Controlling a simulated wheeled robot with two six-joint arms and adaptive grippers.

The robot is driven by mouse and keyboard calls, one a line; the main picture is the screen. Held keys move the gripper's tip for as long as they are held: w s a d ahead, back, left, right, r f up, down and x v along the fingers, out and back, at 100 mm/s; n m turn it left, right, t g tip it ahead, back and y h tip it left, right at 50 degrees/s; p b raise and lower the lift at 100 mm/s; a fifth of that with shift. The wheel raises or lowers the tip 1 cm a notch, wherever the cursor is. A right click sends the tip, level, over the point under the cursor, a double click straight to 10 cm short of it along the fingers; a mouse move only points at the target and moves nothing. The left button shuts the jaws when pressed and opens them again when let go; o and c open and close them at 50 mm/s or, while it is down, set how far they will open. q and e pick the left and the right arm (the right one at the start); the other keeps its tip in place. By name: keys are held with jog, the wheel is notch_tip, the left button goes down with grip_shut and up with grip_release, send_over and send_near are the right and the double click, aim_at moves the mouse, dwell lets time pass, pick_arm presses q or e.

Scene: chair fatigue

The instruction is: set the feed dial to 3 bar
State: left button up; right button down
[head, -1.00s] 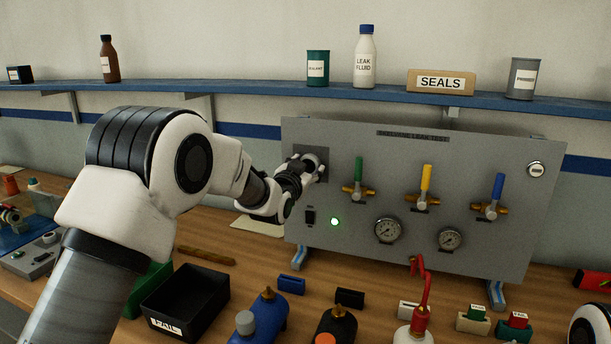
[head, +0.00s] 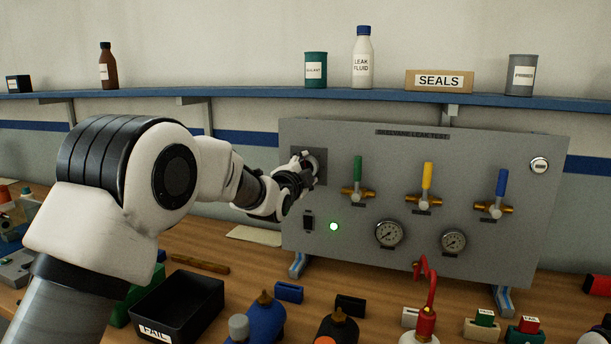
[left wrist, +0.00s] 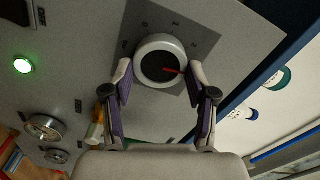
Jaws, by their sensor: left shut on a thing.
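The feed dial (left wrist: 152,62) is a round knob with a light rim, a dark face and a red pointer, on a dark square plate. In the head view my left gripper (head: 302,170) is at the panel's upper left and hides part of the dial. My right gripper is not in view.
The grey test panel (head: 400,160) also carries green (head: 358,170), yellow (head: 427,176) and blue (head: 501,184) valve handles, two gauges and a lit green lamp (head: 334,226). A black bin (head: 178,305) and bottles stand on the bench in front.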

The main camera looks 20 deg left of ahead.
pick_arm(q)
jog(key=shift+r+m+b, duration=0.15)
jog(key=shift+m+b, duration=0.15)
jog(key=shift+m, duration=0.5)
jog(key=shift+a, duration=0.1)
jog(key=o, duration=1.2)
jog(key=shift+w, duration=0.15)
jog(key=shift+c, duration=0.2)
jog(key=shift+a, duration=0.1)
jog(key=shift+f, duration=0.2)
jog(key=s, duration=1.2)
jog(key=shift+a, duration=0.2)
